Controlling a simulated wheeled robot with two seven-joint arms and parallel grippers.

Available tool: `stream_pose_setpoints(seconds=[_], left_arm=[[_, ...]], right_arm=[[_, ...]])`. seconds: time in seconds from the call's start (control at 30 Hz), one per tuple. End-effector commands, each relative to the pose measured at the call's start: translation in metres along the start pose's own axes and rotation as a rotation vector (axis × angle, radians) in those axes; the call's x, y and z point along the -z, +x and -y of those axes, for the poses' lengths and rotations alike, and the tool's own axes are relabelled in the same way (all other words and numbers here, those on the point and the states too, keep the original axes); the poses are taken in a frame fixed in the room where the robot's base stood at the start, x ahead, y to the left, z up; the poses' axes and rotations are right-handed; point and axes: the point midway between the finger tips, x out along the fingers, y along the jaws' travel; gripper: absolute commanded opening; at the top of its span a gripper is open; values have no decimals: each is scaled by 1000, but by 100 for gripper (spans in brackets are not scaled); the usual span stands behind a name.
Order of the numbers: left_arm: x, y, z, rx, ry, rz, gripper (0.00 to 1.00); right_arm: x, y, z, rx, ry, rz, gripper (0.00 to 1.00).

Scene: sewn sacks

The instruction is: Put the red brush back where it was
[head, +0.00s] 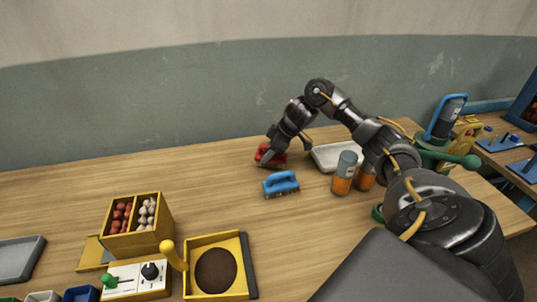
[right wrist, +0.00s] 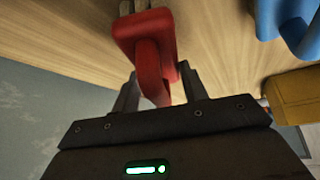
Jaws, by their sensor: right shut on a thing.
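The red brush (head: 270,155) is at the back of the wooden table in the head view, behind and left of the blue brush. In the right wrist view the red brush (right wrist: 146,40) has its handle between the two fingers of my right gripper (right wrist: 160,88). In the head view my right gripper (head: 271,151) reaches down onto it from above and is shut on its handle. I cannot tell whether its bristles touch the table. My left gripper is not in view.
A blue brush (head: 281,183) stands close by; it also shows in the right wrist view (right wrist: 290,22). A white tray (head: 325,160) and orange-and-grey jars (head: 343,175) are to the right. A yellow box (head: 137,238) and a yellow-framed tray (head: 243,245) stand at front left. The table's left-back area is clear.

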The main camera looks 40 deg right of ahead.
Motion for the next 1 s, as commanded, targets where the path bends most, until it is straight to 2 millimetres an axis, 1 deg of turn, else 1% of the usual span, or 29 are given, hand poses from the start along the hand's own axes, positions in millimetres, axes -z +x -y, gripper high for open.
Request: stream_pose_setpoints(seconds=[0.1,0.5,0.53,0.67,1.0], left_arm=[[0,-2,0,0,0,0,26],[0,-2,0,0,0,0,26],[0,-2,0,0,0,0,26],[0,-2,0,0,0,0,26],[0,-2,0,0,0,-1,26]], right_arm=[[-4,7,0,0,0,-2,18],[-7,11,0,-1,0,-2,18],[-6,11,0,-2,0,-2,47],[-6,11,0,-1,0,-2,64],[-4,8,0,-2,-1,-3,65]])
